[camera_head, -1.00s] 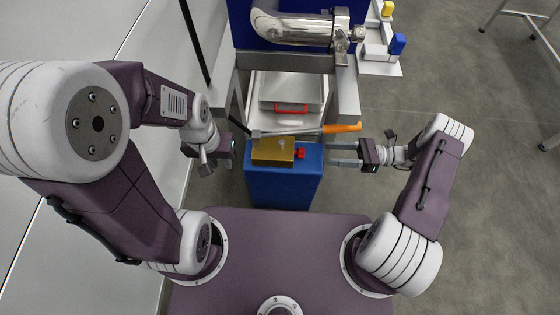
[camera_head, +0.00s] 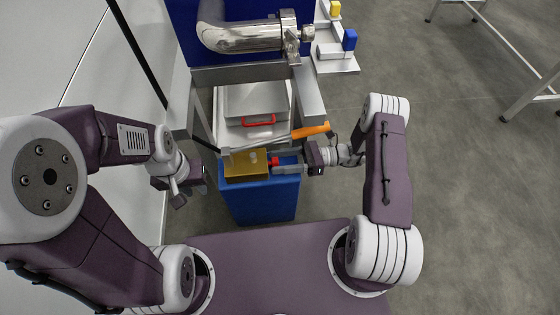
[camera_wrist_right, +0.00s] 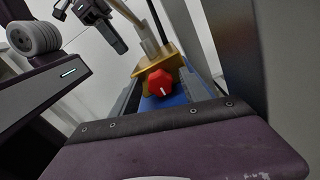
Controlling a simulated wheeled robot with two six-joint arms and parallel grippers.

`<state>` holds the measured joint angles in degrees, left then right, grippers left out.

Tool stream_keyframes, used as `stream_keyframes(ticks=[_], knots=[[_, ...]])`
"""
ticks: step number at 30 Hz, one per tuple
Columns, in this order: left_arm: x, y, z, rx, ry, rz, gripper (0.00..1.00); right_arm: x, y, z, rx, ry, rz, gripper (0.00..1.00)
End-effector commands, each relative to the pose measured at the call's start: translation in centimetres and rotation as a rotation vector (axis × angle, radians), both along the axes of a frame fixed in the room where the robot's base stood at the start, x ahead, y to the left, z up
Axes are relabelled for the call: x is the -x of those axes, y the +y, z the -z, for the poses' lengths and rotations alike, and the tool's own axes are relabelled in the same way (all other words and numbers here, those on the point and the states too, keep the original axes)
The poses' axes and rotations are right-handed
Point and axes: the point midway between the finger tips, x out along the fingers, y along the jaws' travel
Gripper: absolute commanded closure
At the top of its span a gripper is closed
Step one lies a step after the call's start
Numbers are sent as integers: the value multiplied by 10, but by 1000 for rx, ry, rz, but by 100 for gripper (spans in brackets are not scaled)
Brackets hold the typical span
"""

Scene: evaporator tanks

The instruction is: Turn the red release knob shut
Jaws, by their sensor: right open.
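The red release knob (camera_head: 274,162) sits on the right side of a brass-coloured block (camera_head: 246,166) on top of a blue box (camera_head: 262,204). In the right wrist view the faceted knob (camera_wrist_right: 158,83) shows a white mark on its face. My right gripper (camera_head: 279,163) is open, its fingertips at the knob from the right. I cannot tell whether they touch it. My left gripper (camera_head: 192,186) hangs to the left of the blue box, apart from it. Its jaw opening is unclear.
An orange-handled lever (camera_head: 310,132) lies just behind the block. Behind it is a pale tray with a red handle (camera_head: 259,121) between metal posts. A steel pipe (camera_head: 240,36) runs above. A white wall stands left; open floor lies right.

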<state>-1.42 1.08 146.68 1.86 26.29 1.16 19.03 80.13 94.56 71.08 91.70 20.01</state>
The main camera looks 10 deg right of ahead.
Motion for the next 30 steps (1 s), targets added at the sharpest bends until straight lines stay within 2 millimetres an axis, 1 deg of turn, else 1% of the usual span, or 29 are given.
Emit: stream_keyframes(ticks=[1, 2, 3, 5, 6, 7, 10, 12, 14, 18, 21, 24, 30], knots=[[0, 0, 0, 0, 0, 0, 75, 0, 0, 0, 0, 0, 0, 47], [0, 0, 0, 0, 0, 0, 75, 0, 0, 0, 0, 0, 0, 55], [0, 0, 0, 0, 0, 0, 75, 0, 0, 0, 0, 0, 0, 66], [0, 0, 0, 0, 0, 0, 75, 0, 0, 0, 0, 0, 0, 83], [0, 0, 0, 0, 0, 0, 75, 0, 0, 0, 0, 0, 0, 94], [0, 0, 0, 0, 0, 0, 75, 0, 0, 0, 0, 0, 0, 100], [0, 0, -1, 0, 0, 0, 75, 0, 0, 0, 0, -6, 0, 100], [0, 0, -4, 0, 0, 0, 75, 0, 0, -2, 0, -51, 0, 100], [0, 0, -9, 0, 0, 0, 75, 1, 0, -3, 0, -129, 0, 100], [0, 0, -16, 0, 0, 0, 75, 1, 0, -2, 0, -338, 0, 100], [0, 0, -18, 0, 0, 0, 75, 1, -1, -1, 0, -443, 0, 100], [0, 0, -18, 0, 0, 0, 75, 1, -1, 0, 0, -493, 0, 100], [0, 0, -17, 0, 0, 0, 75, 1, -1, 0, 0, -499, 0, 100]])
